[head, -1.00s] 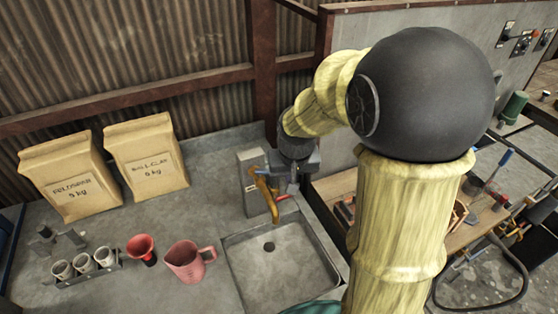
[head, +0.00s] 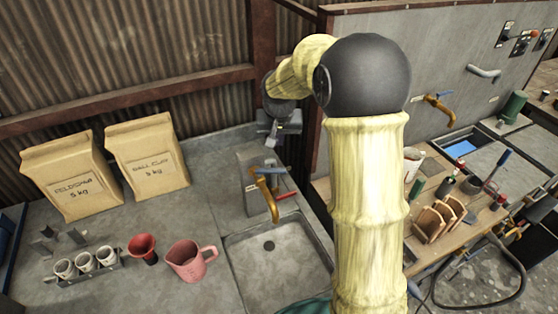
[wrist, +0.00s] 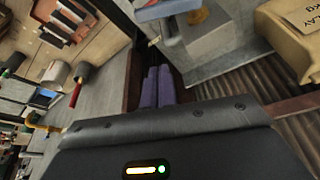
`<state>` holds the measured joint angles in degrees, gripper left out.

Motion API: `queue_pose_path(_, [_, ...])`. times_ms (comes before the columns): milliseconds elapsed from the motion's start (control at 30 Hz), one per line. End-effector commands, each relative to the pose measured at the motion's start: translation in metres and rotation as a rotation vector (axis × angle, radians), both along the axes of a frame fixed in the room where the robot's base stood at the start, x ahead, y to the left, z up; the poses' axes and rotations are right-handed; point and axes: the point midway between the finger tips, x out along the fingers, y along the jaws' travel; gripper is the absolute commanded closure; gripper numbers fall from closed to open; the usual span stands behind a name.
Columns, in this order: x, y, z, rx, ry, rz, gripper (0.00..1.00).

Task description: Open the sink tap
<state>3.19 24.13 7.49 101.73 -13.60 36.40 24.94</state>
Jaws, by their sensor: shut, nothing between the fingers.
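The sink tap (head: 268,191) has a curved brass spout on a grey block behind the sink (head: 231,265). A blue lever (head: 271,171) lies across its top, and a red lever (head: 287,195) sticks out lower on the right. My gripper is behind and above the tap in the head view, its fingertips not clear there. In the wrist view my gripper (wrist: 158,72) shows two purple fingers side by side, shut and empty. The blue lever (wrist: 166,9) is beyond the fingertips at the top, apart from them. The tap's grey block (wrist: 208,33) is to their right.
Two clay bags (head: 148,158) stand on the counter at left. A pink jug (head: 190,262), a red funnel (head: 142,247) and small cups (head: 84,262) stand left of the sink. A rusty post is close to my gripper. A wooden bench with tools is at right.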

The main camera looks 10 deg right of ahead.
Motion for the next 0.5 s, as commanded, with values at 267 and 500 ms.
queue_pose_path(267, [0.014,-0.003,-0.041,0.0,0.004,0.001,1.0])
queue_pose_path(500, [0.025,-0.006,-0.075,0.0,0.004,0.001,1.0])
